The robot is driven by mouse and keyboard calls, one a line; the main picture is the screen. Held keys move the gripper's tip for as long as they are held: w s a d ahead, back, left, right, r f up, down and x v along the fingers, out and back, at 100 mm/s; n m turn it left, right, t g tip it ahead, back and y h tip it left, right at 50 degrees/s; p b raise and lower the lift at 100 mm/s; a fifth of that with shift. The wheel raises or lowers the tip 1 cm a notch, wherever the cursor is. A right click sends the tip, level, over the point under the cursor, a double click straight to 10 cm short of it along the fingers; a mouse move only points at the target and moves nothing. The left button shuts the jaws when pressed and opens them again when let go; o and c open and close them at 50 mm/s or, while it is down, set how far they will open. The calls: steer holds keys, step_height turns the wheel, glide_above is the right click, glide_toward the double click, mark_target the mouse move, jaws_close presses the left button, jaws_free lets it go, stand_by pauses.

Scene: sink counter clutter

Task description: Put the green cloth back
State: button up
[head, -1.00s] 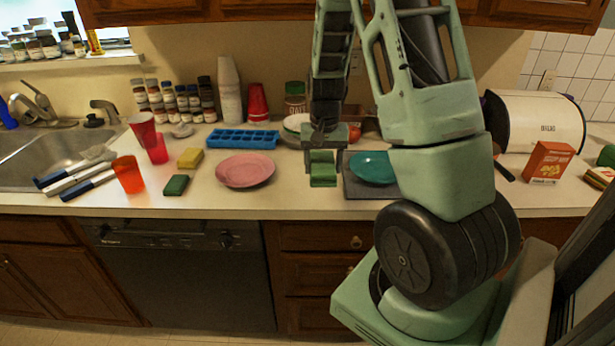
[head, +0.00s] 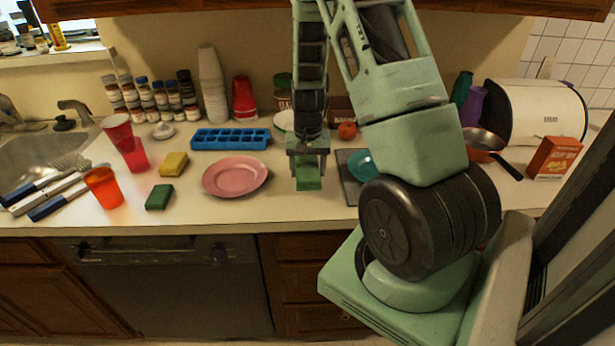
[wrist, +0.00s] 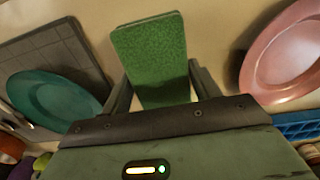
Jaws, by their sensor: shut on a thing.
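My gripper (wrist: 160,84) is shut on the green cloth (wrist: 150,45), a flat, folded block shape that sticks out beyond the fingers. In the head view the cloth (head: 309,181) hangs below my gripper (head: 308,162), over the counter between the pink plate and the dark board. Whether its lower end touches the counter I cannot tell. A separate darker green sponge (head: 159,197) lies on the counter at the left, near the front edge.
The pink plate (head: 235,176) lies left of my gripper. The teal plate (wrist: 52,105) lies on the grey board (wrist: 72,48) on the other side. A blue ice tray (head: 231,139), yellow sponge (head: 173,164) and orange cup (head: 104,187) stand left. Bare counter lies between pink plate and board.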

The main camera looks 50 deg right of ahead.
steer(key=shift+f+p, duration=0.3)
steer(key=shift+f, duration=1.5)
steer(key=shift+f, duration=0.1)
steer(key=shift+f, duration=0.1)
steer(key=o, duration=0.9)
